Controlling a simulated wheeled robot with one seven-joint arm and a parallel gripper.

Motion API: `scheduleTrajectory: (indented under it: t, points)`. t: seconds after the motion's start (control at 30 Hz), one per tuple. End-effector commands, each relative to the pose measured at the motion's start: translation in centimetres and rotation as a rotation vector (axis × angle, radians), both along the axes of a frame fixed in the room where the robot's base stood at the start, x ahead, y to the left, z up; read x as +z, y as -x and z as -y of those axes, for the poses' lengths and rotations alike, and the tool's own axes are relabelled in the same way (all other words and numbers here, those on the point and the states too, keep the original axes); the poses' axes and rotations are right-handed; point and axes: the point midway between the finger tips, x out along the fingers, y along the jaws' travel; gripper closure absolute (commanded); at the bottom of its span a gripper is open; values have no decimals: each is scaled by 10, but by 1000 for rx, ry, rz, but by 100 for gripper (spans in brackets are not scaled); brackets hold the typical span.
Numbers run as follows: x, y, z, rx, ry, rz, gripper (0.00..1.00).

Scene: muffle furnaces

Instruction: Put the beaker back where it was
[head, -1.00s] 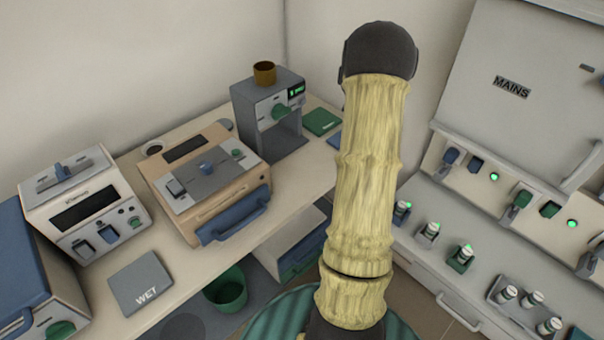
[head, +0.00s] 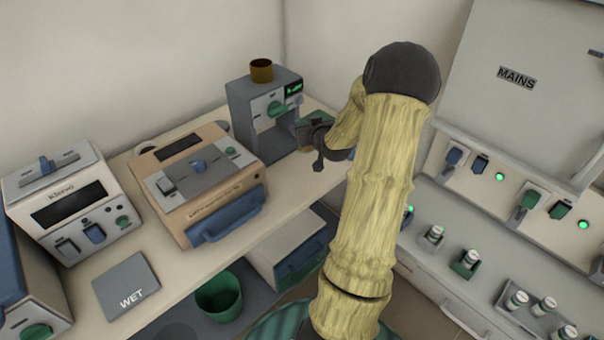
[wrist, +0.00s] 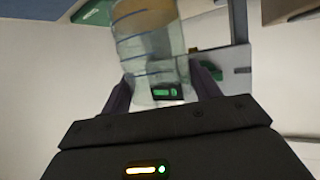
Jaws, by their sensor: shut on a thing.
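In the wrist view the clear beaker (wrist: 150,52) with blue markings sits between the two dark fingers of my gripper (wrist: 160,88), which is shut on it. Its upper part looks brownish; I cannot tell whether that is contents or something seen through it. A green display shows behind or through the beaker's lower part. In the head view my gripper (head: 318,140) is above the bench, just right of the grey machine. The beaker cannot be made out there.
The grey machine (head: 240,105) has a brown cup (head: 261,71) on top. A tan furnace (head: 222,192), a white unit (head: 50,180) and a grey WET mat (head: 115,280) share the bench (head: 180,270). A green mat (head: 318,117) lies behind my gripper. A green bin (head: 219,300) stands below.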

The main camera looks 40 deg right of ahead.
Motion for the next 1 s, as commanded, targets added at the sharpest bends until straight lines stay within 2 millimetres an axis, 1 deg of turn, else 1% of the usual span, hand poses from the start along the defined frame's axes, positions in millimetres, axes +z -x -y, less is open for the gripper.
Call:
scheduleTrajectory:
  t: [0.07, 0.13, 0.3, 0.4, 0.5, 0.77, 0.87, 1.0]
  points:
    - [-3, -1, 0, 1, 0, 0, 67]
    - [-11, -1, -1, 1, -3, -1, 67]
    - [-41, -1, -1, 2, -5, -3, 67]
    - [-54, -1, -1, 1, -2, -2, 67]
    - [-58, -1, 0, 0, 0, 0, 67]
    - [-59, 0, 1, -2, 1, 0, 67]
    - [-67, 0, 1, -2, -2, -1, 67]
    - [-87, 0, 0, -1, -4, -2, 67]
